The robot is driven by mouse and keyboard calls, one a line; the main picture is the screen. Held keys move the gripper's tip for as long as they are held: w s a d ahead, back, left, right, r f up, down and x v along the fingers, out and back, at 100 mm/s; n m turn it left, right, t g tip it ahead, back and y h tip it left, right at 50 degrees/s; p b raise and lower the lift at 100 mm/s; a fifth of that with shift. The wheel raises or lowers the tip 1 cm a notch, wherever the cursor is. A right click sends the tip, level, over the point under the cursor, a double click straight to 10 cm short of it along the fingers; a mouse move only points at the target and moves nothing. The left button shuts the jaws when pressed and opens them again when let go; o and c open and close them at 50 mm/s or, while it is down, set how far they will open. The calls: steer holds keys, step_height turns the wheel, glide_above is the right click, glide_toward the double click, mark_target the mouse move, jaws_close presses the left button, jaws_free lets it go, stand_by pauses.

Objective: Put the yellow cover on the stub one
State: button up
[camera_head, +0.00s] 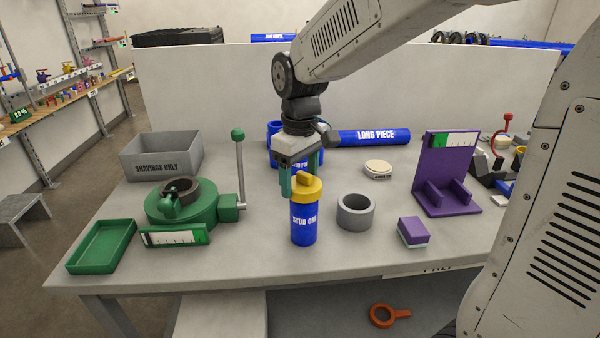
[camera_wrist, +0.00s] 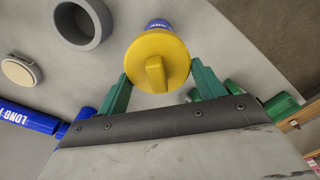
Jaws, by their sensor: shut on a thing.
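The blue stub one (camera_head: 304,224) stands upright on the bench at its front middle, its white label facing me. The yellow cover (camera_head: 308,186), a round cap with a raised bar handle, is over its top, in line with it. I cannot tell if it is fully seated. My gripper (camera_head: 299,178) comes down from above and is shut on the yellow cover. In the wrist view the green fingers lie on either side of the cover (camera_wrist: 158,50). Only a little of the blue stub (camera_wrist: 157,23) shows behind it there.
A grey ring (camera_head: 356,212) stands close right of the stub. A green clamp (camera_head: 182,205) with an upright lever is to the left. A blue long piece (camera_head: 372,137) and another blue piece lie behind. A purple block (camera_head: 412,232) and purple stand (camera_head: 446,172) are right.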

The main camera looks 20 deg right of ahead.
steer(key=o, duration=1)
steer(key=shift+f, duration=0.1)
step_height(320, 180, up, 8)
steer(key=shift+f, duration=0.1)
steer(key=shift+s+f+m, duration=0.15)
steer(key=shift+f+m, duration=0.05)
steer(key=shift+m, duration=0.1)
steer(key=shift+s+d+f+m+t, duration=0.2)
steer(key=shift+s+d+f+m, duration=0.5)
steer(key=shift+s, duration=3.1)
steer(key=shift+s+d+f+m+t, duration=0.2)
steer(key=shift+s+d+f+m, duration=0.45)
steer(key=shift+s, duration=3.1)
steer(key=shift+s+d+f+m+t, duration=0.2)
steer(key=shift+s+d+f+m, duration=0.5)
steer(key=shift+s, duration=3.1)
